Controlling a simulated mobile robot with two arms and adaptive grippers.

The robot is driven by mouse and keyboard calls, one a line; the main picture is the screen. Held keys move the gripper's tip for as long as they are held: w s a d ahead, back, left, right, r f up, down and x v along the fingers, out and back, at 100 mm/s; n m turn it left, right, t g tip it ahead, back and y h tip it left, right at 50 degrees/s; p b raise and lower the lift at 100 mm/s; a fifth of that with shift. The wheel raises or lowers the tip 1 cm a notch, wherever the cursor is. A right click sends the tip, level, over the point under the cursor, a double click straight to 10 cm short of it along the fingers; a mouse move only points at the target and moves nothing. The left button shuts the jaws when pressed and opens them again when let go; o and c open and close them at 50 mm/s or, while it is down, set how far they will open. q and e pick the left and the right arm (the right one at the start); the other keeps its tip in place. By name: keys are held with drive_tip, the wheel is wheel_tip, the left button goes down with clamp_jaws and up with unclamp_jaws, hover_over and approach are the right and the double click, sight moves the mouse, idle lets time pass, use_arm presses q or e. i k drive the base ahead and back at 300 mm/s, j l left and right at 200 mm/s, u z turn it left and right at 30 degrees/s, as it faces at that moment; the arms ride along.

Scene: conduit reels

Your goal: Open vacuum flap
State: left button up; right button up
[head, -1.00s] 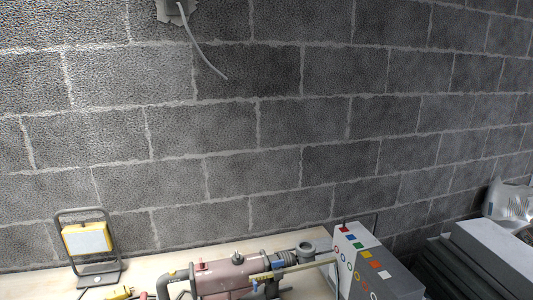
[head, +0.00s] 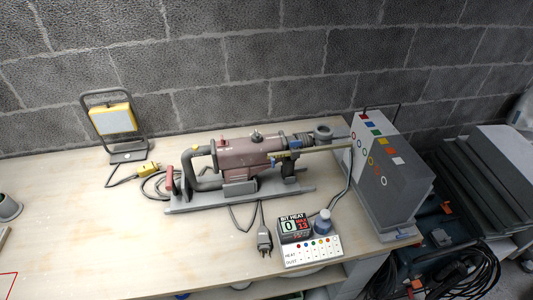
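No part is clearly recognisable as a vacuum flap. A grey box (head: 393,190) stands at the right end of the bench, with coloured squares and rings on its pale face and a thin handle on top. A dusky-red drill-like machine (head: 240,158) lies on a grey base, its long rod reaching toward the box. A dark blue-grey machine (head: 440,232) with black coiled hose or cable sits low at the right, partly cut off; I cannot tell whether either box or machine is the vacuum. Neither of my grippers is in view.
A yellow work lamp (head: 113,118) stands at the back left. A loose plug (head: 264,240) lies near the panel. The wooden bench (head: 110,235) is mostly clear at front left.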

sight(442, 238)
drive_tip(key=z, duration=1.45)
drive_tip(key=l+u, duration=0.1)
drive_tip(key=u, duration=0.15)
drive_tip(key=i+l+u, duration=0.3)
drive_tip(key=u, duration=0.15)
drive_tip(key=i+l+u, duration=0.2)
drive_tip(key=l+u, duration=0.25)
